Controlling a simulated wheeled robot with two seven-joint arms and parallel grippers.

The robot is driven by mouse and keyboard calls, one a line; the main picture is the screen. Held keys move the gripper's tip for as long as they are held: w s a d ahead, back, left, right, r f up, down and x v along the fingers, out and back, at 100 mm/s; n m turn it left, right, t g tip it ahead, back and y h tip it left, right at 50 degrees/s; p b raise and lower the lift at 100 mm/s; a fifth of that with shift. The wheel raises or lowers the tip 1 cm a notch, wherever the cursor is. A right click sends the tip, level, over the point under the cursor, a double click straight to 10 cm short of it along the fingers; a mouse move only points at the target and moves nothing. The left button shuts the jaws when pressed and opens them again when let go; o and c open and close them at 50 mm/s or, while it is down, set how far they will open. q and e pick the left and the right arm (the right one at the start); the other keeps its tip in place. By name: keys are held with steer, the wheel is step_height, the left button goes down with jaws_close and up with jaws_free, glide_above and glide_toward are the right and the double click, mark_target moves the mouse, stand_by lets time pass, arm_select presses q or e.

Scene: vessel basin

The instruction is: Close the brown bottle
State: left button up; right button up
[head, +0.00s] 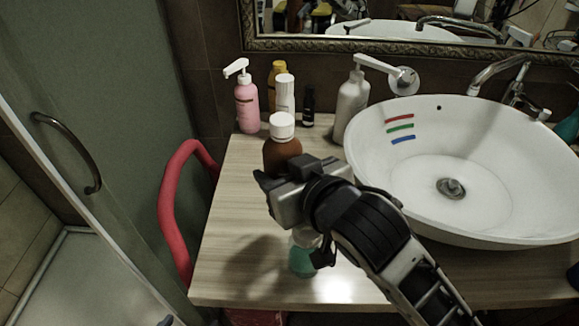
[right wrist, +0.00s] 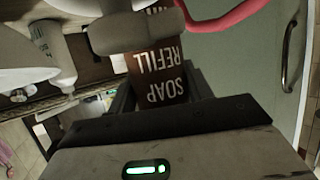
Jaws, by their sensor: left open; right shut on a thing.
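The brown bottle (head: 283,153) stands upright on the counter, with a white cap (head: 282,126) at its top. I cannot tell whether the cap is screwed tight. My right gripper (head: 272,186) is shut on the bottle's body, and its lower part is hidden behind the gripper. In the right wrist view the brown bottle (right wrist: 157,75) sits between the fingers, its "SOAP REFILL" label upside down. A pale, blurred shape (right wrist: 130,30) covers part of it. Only a dark tip of my left gripper (head: 165,321) shows at the bottom edge of the head view, apart from the bottle.
A pink pump bottle (head: 247,105), a white bottle (head: 285,93), a small dark bottle (head: 309,106) and a grey pump bottle (head: 351,103) stand behind. The basin (head: 420,190) fills the right. A teal item (head: 302,263) is under my right arm. The counter's left front is clear.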

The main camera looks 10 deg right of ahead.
mark_target(267, 168)
steer(key=n+g+y, duration=0.1)
steer(key=n+y, duration=0.1)
steer(key=a+n+g+y, duration=0.1)
steer(key=n, duration=0.1)
steer(key=a+r+n+g+y, duration=0.1)
steer(key=n+g+y, duration=0.1)
steer(key=shift+w+a+y, duration=0.1)
steer(key=shift+w+y, duration=0.05)
steer(key=shift+y, duration=0.15)
steer(key=shift+a+r+n+g+y, duration=0.1)
steer(key=shift+a+n+g+y, duration=0.2)
steer(key=shift+n+g+y, duration=0.25)
steer(key=shift+a+n+g+y, duration=0.3)
steer(key=shift+n+g+y, duration=0.05)
steer(key=shift+n+g, duration=0.3)
